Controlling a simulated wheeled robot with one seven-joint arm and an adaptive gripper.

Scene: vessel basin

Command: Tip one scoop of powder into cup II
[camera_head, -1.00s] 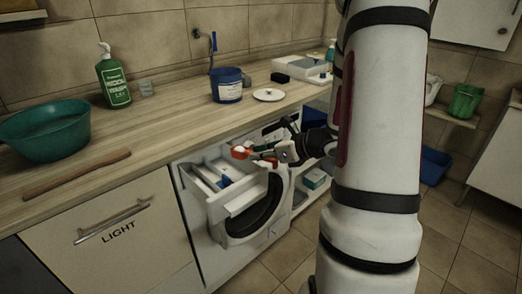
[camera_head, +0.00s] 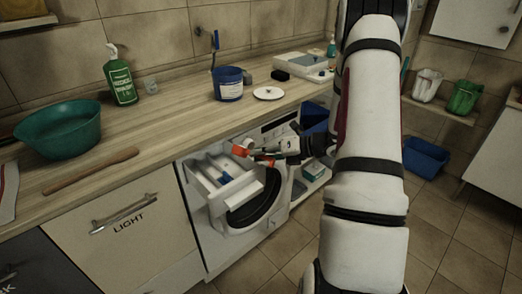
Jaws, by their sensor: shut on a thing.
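My gripper (camera_head: 275,152) is shut on the handle of an orange-red scoop (camera_head: 240,151). The scoop is held over the back right part of the open detergent drawer (camera_head: 240,200) of the white washing machine (camera_head: 222,240). The drawer has several compartments, with a blue piece (camera_head: 226,177) in one of them. No cup label is readable, so I cannot tell which compartment is cup II. The powder in the scoop and the scoop's exact tilt are too small to tell. A blue tub (camera_head: 229,90) stands uncovered on the counter, with a white lid (camera_head: 268,93) beside it.
The wooden counter (camera_head: 165,125) runs above the machine. On it are a teal basin (camera_head: 60,130), a wooden stick (camera_head: 90,170), a green bottle (camera_head: 121,82) and a clear cup (camera_head: 151,84). A blue bin (camera_head: 425,157) is on the floor at right.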

